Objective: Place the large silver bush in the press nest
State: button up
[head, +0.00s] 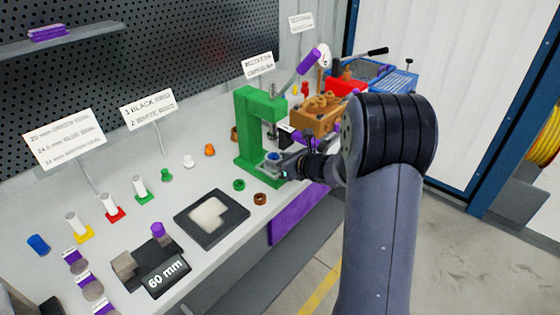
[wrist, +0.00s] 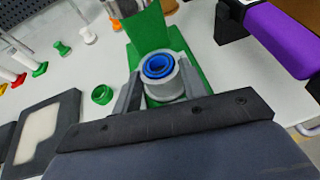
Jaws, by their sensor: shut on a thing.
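The green press (head: 258,130) stands on the bench, and its green base (wrist: 150,35) fills the upper middle of the wrist view. The large silver bush (wrist: 154,88) is upright between my gripper's fingers, with a blue ring (wrist: 158,66) inside its top opening. My gripper (wrist: 161,72) is shut on the bush, one finger on each side, over the press base. In the head view my gripper (head: 284,163) reaches the press from the right, and the blue shows at its tip. The nest is mostly hidden under the bush, so I cannot tell whether the bush is fully seated.
A green ring (head: 239,185) and a brown ring (head: 260,198) lie in front of the press. A dark tray (head: 232,222) with a pale inset is to their left. The press lever has a purple grip (head: 308,62). A brown pump block (head: 315,118) stands behind right.

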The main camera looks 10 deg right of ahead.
jog(key=shift+f, duration=0.15)
jog(key=shift+f, duration=0.15)
jog(key=o, duration=1.1)
jog(key=shift+c, duration=0.2)
jog(key=shift+r, duration=0.2)
jog(key=shift+s+d+r, duration=0.15)
jog(key=shift+s, duration=0.05)
jog(key=v, duration=1.1)
jog(key=shift+s+d, duration=0.15)
jog(key=shift+s, duration=0.1)
